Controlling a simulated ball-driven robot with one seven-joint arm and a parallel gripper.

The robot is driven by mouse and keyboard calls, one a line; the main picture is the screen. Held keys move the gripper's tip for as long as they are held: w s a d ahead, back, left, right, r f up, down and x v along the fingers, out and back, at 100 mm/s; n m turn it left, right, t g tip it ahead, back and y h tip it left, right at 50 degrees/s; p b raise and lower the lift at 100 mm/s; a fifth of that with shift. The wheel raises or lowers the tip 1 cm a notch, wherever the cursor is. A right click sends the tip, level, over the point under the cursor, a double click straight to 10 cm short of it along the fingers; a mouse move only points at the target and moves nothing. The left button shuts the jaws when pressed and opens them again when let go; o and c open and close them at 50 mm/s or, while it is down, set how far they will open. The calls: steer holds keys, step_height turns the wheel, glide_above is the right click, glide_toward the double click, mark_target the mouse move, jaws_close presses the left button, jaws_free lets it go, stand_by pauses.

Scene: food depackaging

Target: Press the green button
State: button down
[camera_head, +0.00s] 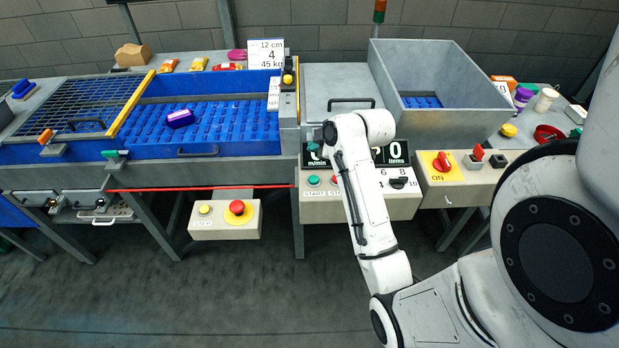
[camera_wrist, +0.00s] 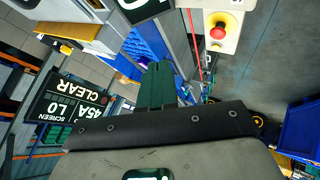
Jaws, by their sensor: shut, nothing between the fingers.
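The green button (camera_head: 313,180) sits at the left of the grey control box (camera_head: 318,208), above a START label, in the head view. A red button (camera_head: 334,181) is beside it, partly behind my arm. I cannot make out the green button in the wrist view. My gripper (camera_wrist: 160,68) shows in the wrist view as dark green fingers held together, shut and empty. The gap between gripper and button cannot be told.
A yellow-backed red stop button (camera_head: 237,208) is on a box to the left; a similar red button (camera_wrist: 218,31) shows in the wrist view. A red rotary switch (camera_head: 442,162) is to the right. The blue conveyor (camera_head: 220,125) carries a purple package (camera_head: 180,118). A metal bin (camera_head: 440,120) stands behind.

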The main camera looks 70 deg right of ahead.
steer(key=b, duration=0.4)
glide_above(316, 180)
step_height(316, 180, down, 7)
steer(key=shift+r, duration=0.15)
steer(key=shift+f+b, duration=0.75)
steer(key=shift+f, duration=0.3)
steer(key=shift+f, duration=0.2)
stand_by(1.0)
steer(key=shift+f, duration=0.2)
